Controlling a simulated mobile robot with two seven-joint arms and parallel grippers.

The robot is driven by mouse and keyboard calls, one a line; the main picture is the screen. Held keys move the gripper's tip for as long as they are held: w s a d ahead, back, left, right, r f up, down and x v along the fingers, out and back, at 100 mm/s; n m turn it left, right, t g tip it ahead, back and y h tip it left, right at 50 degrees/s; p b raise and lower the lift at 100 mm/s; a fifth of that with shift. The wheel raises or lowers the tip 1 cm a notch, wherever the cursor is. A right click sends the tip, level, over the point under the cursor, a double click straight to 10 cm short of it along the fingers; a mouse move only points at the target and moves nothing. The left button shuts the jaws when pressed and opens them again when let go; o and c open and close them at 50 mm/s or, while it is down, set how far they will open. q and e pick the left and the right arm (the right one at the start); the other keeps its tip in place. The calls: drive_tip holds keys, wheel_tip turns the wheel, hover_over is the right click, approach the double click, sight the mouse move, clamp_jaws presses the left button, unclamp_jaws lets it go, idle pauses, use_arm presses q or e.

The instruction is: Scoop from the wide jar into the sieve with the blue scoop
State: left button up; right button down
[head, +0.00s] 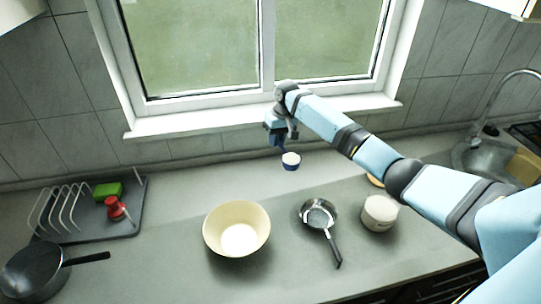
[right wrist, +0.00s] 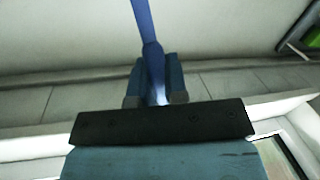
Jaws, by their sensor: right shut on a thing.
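My right gripper (head: 281,138) is shut on the handle of the blue scoop (head: 290,166), high over the back of the counter near the window. The handle (right wrist: 144,25) also shows between the fingers (right wrist: 156,92) in the right wrist view. The scoop's cup faces up and shows a pale, whitish top, which looks like contents. The sieve (head: 318,214), a round metal bowl with a black handle pointing to the front, lies on the counter in front and to the right of the scoop. The wide jar (head: 380,213), squat and off-white, stands right of the sieve. My left gripper is out of view.
A cream bowl (head: 236,222) stands left of the sieve. A dark rack (head: 125,225) with a green block (head: 108,190) and a red item (head: 116,208) is at the left, with a dark pan (head: 32,272) in front. A sink (head: 478,160) is at the right.

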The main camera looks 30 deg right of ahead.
drive_tip(key=shift+n, duration=0.3)
drive_tip(key=w+d+f+b, duration=0.1)
drive_tip(key=f, duration=0.3)
drive_tip(key=w+d+f+b, duration=0.1)
drive_tip(key=d+f+b, duration=0.1)
drive_tip(key=f, duration=0.3)
drive_tip(key=d+f+b, duration=0.1)
drive_tip(key=f+b, duration=0.1)
drive_tip(key=f, duration=0.2)
drive_tip(key=shift+w+d+f, duration=0.4)
drive_tip(key=shift+f+b, duration=0.25)
drive_tip(key=shift+b, duration=0.05)
drive_tip(key=shift+r+p, duration=0.1)
drive_tip(key=shift+p, duration=0.25)
